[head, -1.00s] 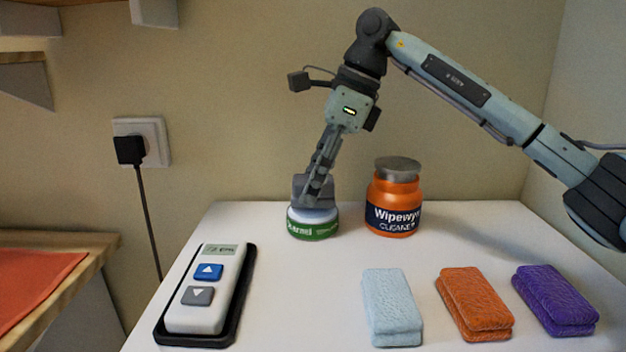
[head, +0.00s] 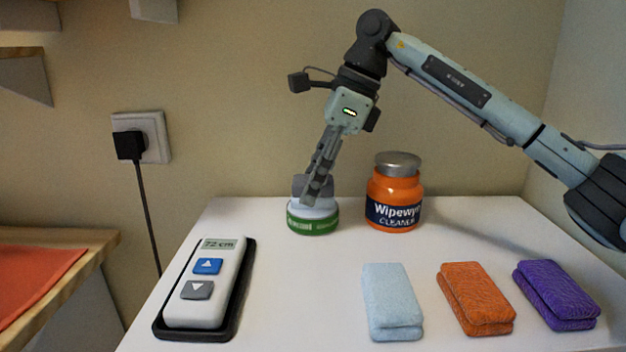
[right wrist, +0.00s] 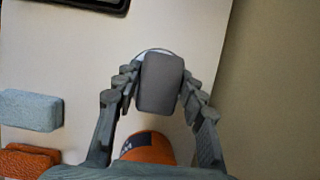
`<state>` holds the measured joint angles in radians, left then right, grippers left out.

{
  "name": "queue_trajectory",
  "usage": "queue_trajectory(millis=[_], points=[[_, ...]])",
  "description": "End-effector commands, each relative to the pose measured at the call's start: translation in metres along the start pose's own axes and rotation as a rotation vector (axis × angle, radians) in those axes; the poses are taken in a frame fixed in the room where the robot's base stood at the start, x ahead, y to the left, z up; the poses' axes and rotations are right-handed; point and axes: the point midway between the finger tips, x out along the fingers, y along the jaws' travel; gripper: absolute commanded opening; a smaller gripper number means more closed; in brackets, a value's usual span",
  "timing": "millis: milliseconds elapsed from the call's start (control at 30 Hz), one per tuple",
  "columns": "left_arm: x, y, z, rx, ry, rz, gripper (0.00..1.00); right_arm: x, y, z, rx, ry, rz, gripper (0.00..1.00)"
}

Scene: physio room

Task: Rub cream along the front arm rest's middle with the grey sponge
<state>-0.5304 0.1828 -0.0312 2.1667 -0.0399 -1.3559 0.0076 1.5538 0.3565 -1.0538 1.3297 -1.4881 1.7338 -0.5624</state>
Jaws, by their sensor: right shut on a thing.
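The grey sponge (head: 300,186) is held by my right gripper (head: 316,190), which points down at the back of the white table. In the right wrist view the grey sponge (right wrist: 160,83) sits between both fingers of the right gripper (right wrist: 158,90). The sponge is at the mouth of a low round tin (head: 313,221) with a green label and a pale top. I cannot tell whether it touches the cream inside. The front arm rest is not in these views. My left gripper is not in view.
An orange cleaner jar (head: 394,195) stands just right of the tin. Light blue (head: 391,300), orange (head: 475,298) and purple (head: 556,294) folded cloths lie along the front. A handset (head: 207,285) reading 72 cm lies in a black tray (head: 240,285) at left. The middle of the white table (head: 310,280) is clear.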

Motion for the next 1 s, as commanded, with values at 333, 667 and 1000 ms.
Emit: queue_trajectory(millis=[333, 667, 1000], points=[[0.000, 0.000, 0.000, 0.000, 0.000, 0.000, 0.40, 0.001, 0.000, -0.001, 0.001, 0.002, 0.002, 0.17], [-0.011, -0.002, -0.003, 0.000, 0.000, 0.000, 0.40, -0.012, 0.000, 0.005, 0.000, 0.002, 0.001, 0.17], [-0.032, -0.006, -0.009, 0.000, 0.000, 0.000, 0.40, -0.038, 0.000, 0.016, 0.000, 0.002, 0.000, 0.17]])
